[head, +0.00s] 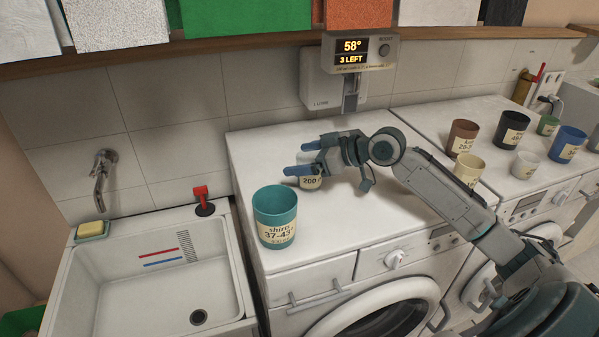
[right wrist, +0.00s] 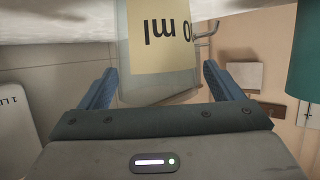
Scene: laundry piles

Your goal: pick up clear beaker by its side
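The clear beaker (head: 311,183) stands on the white washing machine top (head: 345,225), below the wall dispenser. In the right wrist view the beaker (right wrist: 158,50) appears upside down, between the blue fingers. My right gripper (head: 296,160) reaches it from the right, low over the machine top. Its fingers are open, one on each side of the beaker, with gaps showing at both sides in the right wrist view. The gripper hides part of the beaker in the head view. My left gripper is not in view.
A teal cup (head: 275,217) labelled 37-43 stands left of the beaker, near the machine's front edge. The dispenser (head: 350,75) hangs on the wall behind. Several cups, including a brown one (head: 462,137) and a cream one (head: 468,168), stand to the right. A sink (head: 150,275) is left.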

